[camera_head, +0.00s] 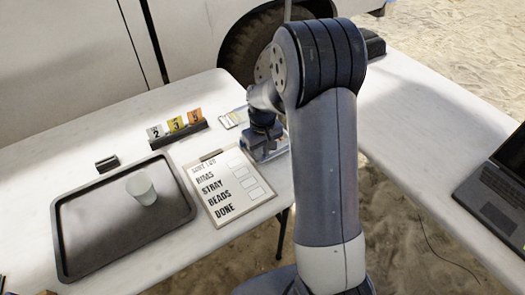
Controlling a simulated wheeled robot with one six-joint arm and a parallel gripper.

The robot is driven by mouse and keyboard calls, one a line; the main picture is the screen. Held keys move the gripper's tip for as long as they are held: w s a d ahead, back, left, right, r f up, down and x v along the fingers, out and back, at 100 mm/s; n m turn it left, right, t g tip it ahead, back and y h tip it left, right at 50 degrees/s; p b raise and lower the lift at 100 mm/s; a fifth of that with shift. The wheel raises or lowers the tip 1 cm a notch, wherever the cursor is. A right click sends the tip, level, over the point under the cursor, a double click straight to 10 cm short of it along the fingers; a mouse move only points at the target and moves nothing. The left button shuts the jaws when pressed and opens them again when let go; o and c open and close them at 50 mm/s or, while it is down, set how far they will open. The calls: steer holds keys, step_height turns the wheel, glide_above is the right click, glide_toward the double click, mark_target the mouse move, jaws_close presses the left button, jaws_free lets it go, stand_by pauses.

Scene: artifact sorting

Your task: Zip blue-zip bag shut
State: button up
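My gripper (262,148) is low over the white table's far right part, beside the clipboard. My arm's links stand in front of it and its fingers are too small and dark to read, so I cannot tell whether it is open or shut.
A clipboard (214,212) with a checklist lies left of my gripper. A dark tray (85,262) holds a pale cup (141,189). Numbered markers (176,128) and a small dark block (107,163) stand behind. A laptop (500,190) is at right. A vehicle (60,70) stands behind the table.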

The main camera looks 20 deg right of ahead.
jaws_close()
steer(key=w+d, duration=0.1)
steer(key=d, duration=0.2)
steer(key=w+d, duration=0.1)
steer(key=d, duration=0.3)
steer(key=w+d, duration=0.1)
steer(key=d, duration=0.2)
steer(key=shift+w+d+p, duration=0.25)
steer(key=shift+d+p, duration=0.05)
steer(key=o, duration=0.5)
jaws_free()
steer(key=shift+o, duration=0.2)
step_height(320, 180, up, 11)
